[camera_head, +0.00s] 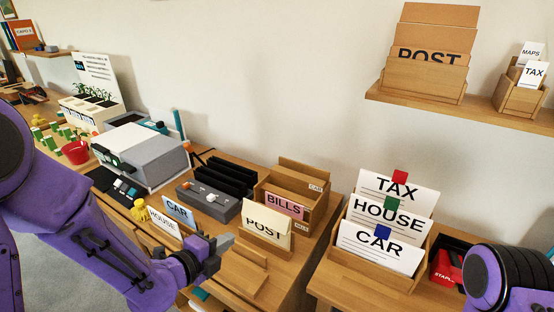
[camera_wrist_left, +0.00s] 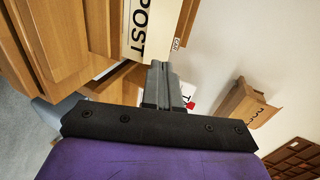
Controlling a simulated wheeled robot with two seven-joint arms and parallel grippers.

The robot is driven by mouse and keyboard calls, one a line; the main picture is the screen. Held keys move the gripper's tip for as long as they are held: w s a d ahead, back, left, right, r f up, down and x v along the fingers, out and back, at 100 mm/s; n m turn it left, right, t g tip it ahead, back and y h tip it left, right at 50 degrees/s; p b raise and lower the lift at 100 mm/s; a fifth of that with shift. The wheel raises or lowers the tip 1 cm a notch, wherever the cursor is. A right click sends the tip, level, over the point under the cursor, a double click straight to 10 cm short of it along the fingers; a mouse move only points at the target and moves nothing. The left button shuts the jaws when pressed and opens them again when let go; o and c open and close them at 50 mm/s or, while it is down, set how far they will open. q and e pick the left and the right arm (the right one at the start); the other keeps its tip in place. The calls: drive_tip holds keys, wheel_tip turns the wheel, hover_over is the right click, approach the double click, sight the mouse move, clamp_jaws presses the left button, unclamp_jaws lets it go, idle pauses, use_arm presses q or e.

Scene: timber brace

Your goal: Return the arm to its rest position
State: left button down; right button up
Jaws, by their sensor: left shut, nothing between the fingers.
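My left gripper (camera_head: 219,249) is shut and empty, held in front of the wooden desk near the POST envelope. It also shows in the left wrist view (camera_wrist_left: 159,68), with its fingers together. My left arm is purple and comes in from the left in the head view. Part of my right arm shows at the lower right edge of the head view, but its gripper is out of the frame.
A POST envelope (camera_head: 267,224) stands in a wooden holder close to my left gripper. A wooden sorter (camera_head: 317,211) holds a BILLS card (camera_head: 284,205). A wooden box (camera_head: 374,274) holds TAX, HOUSE and CAR cards. A grey printer (camera_head: 144,154) stands behind my left arm. A wall shelf (camera_head: 456,111) is at upper right.

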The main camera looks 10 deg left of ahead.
use_arm(q)
drive_tip(key=s+a+f+n+g+y, duration=0.3)
drive_tip(key=f+n, duration=0.4)
drive_tip(key=n, duration=0.6)
drive_tip(key=s+a+f+n+g+y, duration=0.1)
drive_tip(key=s+a+f+n+y, duration=0.3)
drive_tip(key=f+n, duration=0.65)
drive_tip(key=s+a+f+n+g, duration=0.1)
drive_tip(key=s+f+n+g, duration=0.1)
drive_tip(key=s+f, duration=0.3)
drive_tip(key=s+a+f+n+g+y, duration=0.1)
drive_tip(key=s+f+n+g, duration=0.2)
drive_tip(key=s, duration=1.1)
wheel_tip(320, 180, down, 3)
drive_tip(key=shift+r+g, duration=0.15)
drive_tip(key=shift+g, duration=0.35)
